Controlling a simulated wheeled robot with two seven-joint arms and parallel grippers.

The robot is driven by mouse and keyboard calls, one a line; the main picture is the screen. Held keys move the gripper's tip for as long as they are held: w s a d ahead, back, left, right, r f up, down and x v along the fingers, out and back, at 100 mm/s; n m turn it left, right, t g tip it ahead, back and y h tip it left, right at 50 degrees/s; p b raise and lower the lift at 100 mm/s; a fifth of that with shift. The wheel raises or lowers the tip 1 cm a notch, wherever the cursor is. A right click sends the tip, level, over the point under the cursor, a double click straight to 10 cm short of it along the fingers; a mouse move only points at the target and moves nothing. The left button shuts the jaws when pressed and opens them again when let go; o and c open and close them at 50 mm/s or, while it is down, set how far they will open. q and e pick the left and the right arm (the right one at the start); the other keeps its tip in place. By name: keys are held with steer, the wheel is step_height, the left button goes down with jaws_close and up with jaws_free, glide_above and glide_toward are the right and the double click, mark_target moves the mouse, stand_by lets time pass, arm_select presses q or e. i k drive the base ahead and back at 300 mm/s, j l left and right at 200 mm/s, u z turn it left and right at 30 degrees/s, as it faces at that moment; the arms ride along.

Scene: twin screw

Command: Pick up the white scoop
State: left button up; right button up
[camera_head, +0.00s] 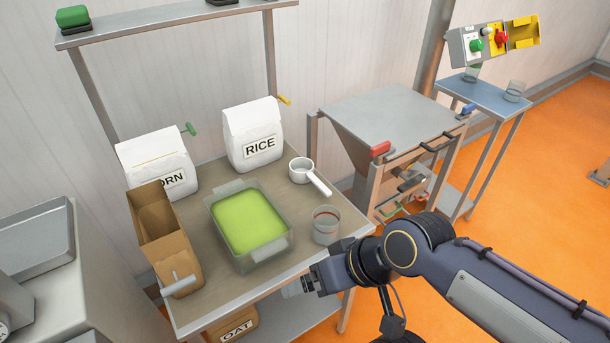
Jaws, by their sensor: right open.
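The white scoop (302,170) rests on the table near its right side, to the right of the rice bag. Its bowl is round and its handle points toward the lower right. My right gripper (290,290) is at the table's front edge, in front of and below the scoop, apart from it. It is open and its fingertips point left, small in the view. Nothing shows between its fingers. My left gripper is not in view.
A hopper (385,115) stands to the right.

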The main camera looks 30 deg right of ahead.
mark_target(301, 169)
steer(key=k+j+z, duration=0.1)
steer(key=z, duration=0.75)
steer(key=i+z, duration=0.1)
steer(key=z, duration=0.4)
steer(key=k, duration=0.3)
steer(key=i+l+u, duration=0.1)
steer(key=l, duration=0.25)
steer(key=i+l+u, duration=0.1)
steer(key=i+l, duration=0.15)
steer(key=l, duration=0.15)
steer(key=i+l+u, duration=0.1)
steer(key=l, duration=0.3)
steer(key=i+l+u, duration=0.15)
steer(key=l, duration=0.25)
steer(key=i+l+u, duration=0.15)
steer(key=i+l, duration=0.4)
steer(key=i+l+u, duration=0.15)
steer(key=i+l, duration=0.35)
steer(key=l, duration=0.15)
